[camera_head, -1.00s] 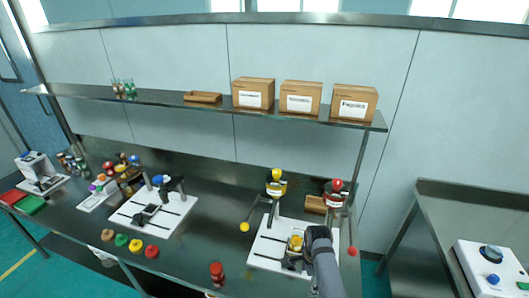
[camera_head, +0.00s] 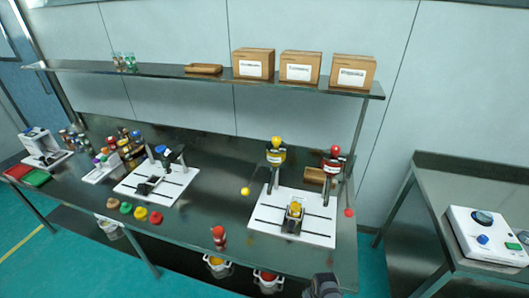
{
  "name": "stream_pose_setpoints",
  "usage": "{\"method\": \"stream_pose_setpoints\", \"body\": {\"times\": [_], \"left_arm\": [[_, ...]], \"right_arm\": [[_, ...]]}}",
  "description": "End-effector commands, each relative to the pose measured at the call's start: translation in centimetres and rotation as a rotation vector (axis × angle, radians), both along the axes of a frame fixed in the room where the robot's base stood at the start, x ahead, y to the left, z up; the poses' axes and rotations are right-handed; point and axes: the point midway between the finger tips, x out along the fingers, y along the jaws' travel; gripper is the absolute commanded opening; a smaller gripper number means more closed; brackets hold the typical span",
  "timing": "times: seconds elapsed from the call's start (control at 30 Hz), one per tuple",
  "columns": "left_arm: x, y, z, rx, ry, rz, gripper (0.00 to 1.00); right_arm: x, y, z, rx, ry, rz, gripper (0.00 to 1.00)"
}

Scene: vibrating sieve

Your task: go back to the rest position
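My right arm's gripper (camera_head: 322,287) shows at the bottom edge, in front of the table's front edge and away from the white base plate. It is small and cut off by the frame, so I cannot tell how its fingers stand. My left gripper is not in view. The white base plate (camera_head: 318,229) stands on the dark table, with a small yellow-topped piece (camera_head: 295,209) in its holder. Behind it stand a yellow-knobbed press (camera_head: 275,157) and a red-knobbed press (camera_head: 333,164).
A red-capped jar (camera_head: 218,236) stands near the table's front edge. Several coloured caps (camera_head: 140,213) lie left of it. A second white plate (camera_head: 157,186) stands further left. Below are buckets (camera_head: 268,281). A side table (camera_head: 470,180) holds a white device (camera_head: 487,236).

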Motion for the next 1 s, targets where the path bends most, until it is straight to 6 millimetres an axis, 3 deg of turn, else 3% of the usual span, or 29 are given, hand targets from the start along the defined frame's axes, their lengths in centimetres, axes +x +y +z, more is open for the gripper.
{"method": "stream_pose_setpoints", "body": {"times": [0.03,0.2,0.33,0.4,0.5,0.63,1.0], "left_arm": [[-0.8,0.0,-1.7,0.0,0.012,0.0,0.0],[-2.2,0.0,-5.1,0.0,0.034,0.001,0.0],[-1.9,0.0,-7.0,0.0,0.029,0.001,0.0],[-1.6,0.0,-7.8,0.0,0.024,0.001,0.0],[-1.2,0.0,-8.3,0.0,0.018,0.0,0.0],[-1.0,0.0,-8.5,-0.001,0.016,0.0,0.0],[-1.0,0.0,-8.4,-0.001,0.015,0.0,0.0]], "right_arm": [[-2.8,-0.8,-4.2,-0.008,0.012,0.074,0.72],[-13.2,-4.0,-15.0,-0.038,0.003,0.405,0.72],[-21.5,-6.6,-20.5,-0.07,-0.004,0.645,0.72],[-25.2,-7.8,-22.2,-0.088,-0.008,0.747,0.72],[-28.8,-9.0,-23.5,-0.109,-0.012,0.853,0.72],[-30.8,-9.7,-23.8,-0.122,-0.016,0.915,0.72],[-30.8,-9.7,-23.7,-0.123,-0.017,0.92,0.72]]}}
